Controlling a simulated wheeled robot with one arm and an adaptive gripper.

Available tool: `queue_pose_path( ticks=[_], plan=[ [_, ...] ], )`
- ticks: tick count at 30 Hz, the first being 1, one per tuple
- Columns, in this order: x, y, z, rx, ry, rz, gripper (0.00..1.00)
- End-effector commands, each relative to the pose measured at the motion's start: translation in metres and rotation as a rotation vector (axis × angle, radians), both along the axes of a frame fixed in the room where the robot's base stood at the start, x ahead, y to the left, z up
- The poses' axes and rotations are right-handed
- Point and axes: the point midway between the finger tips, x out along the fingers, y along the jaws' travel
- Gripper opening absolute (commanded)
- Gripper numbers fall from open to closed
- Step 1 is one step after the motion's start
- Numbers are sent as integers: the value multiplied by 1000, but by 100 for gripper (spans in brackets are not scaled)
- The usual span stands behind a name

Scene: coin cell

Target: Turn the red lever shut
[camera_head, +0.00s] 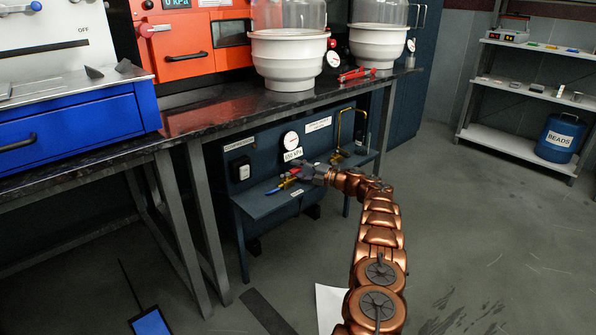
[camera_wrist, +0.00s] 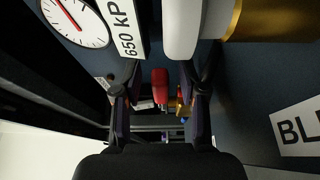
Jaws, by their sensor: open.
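The red lever (camera_wrist: 160,84) shows in the wrist view between the two fingers of my gripper (camera_wrist: 159,104), with gaps visible on both sides. In the head view my gripper (camera_head: 304,173) is at the dark blue compressor panel under the bench, beside a small valve group with red, brass and blue parts. The fingers are open, and I see no grip on the lever. A small brass part (camera_wrist: 181,106) shows just right of the lever. The lever's pivot and exact angle are unclear, partly hidden by the gripper.
A pressure gauge (camera_head: 291,140) sits above a label (camera_head: 293,155) reading 650 kPa. A white and brass cylinder (camera_wrist: 232,20) is close above the fingers in the wrist view. The bench (camera_head: 200,122) overhangs the panel. Open floor (camera_head: 470,235) lies to the right.

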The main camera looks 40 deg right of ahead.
Motion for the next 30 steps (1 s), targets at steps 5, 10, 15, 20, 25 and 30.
queue_pose_path(
  ticks=[5, 10, 15, 20, 25, 30],
  plan=[
    [0, 0, 0, 0, 0, 1, 29],
    [0, 0, 0, 0, 0, 1, 11],
    [0, 0, 0, 0, 0, 1, 0],
    [0, 0, 0, 0, 0, 1, 0],
    [0, 0, 0, 1, 0, -1, 0],
    [0, 0, 1, 0, 0, -12, 0]
  ],
)
